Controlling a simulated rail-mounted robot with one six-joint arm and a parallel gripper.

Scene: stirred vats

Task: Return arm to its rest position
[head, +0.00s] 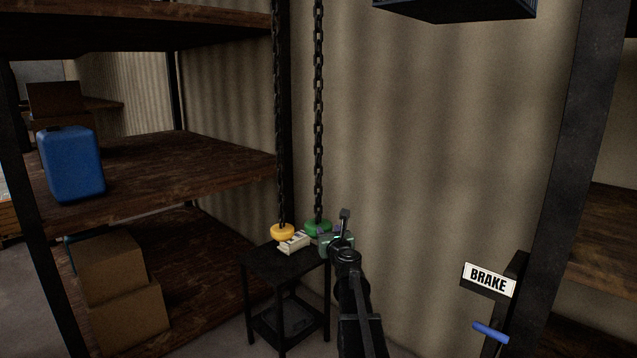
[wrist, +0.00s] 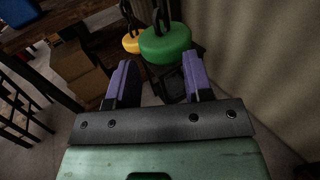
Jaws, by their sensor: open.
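My gripper (wrist: 158,60) is open, its two purple fingers apart with nothing held between them. In the head view my arm reaches out from the lower middle, and the gripper (head: 325,236) is small beside the chain pulls. A green pull (head: 316,226) hangs on a chain just beyond the gripper. In the wrist view the green pull (wrist: 165,44) shows past the fingertips, in line with the gap; whether it touches a finger I cannot tell.
A yellow pull (head: 283,232) hangs left of the green one, above a small black table (head: 262,263). Wooden shelves (head: 150,170) with a blue canister (head: 72,163) and cardboard boxes (head: 125,320) stand left. A BRAKE sign (head: 488,280) and blue handle (head: 490,333) are at right.

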